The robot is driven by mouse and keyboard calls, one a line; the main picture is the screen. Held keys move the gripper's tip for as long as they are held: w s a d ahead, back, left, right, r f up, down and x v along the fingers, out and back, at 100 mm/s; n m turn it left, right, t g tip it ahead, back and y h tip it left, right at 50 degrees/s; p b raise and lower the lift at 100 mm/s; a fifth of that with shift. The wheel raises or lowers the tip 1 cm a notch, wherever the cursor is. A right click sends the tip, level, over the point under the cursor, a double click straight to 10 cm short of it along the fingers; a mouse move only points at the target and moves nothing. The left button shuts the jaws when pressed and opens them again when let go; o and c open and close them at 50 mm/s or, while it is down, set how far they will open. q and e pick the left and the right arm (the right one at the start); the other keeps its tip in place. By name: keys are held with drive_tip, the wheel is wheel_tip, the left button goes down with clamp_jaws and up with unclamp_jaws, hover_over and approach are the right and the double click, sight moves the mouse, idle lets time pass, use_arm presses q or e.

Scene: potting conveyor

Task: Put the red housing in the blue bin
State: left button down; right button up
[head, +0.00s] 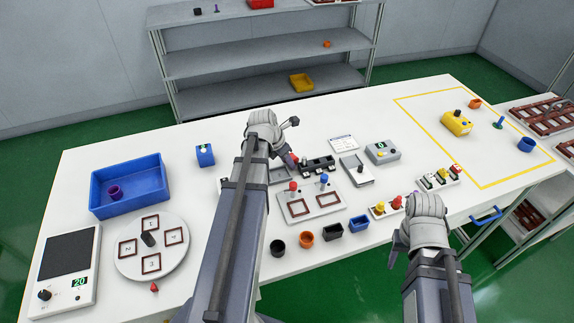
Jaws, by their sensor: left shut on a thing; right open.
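The blue bin (130,207) stands at the left of the white table, with a small purple cup (114,192) inside it. My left gripper (289,157) is shut on a small red thing (294,158) above the middle of the table, to the right of the bin. Most of this red thing is hidden, so I cannot tell for sure that it is the red housing. My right gripper (397,246) is open and empty near the front edge, at the right.
A round dial plate (128,262) and a scale (66,262) lie in front of the bin. A blue box (205,156) stands between bin and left arm. Fixtures and several small cups (306,238) fill the middle.

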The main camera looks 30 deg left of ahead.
use_arm(q)
drive_tip(key=c, duration=1)
unclamp_jaws()
drive_tip(key=shift+f, duration=0.1)
drive_tip(key=shift+o, duration=0.9)
drive_tip(key=p+v, duration=1.1)
drive_tip(key=v, duration=0.1)
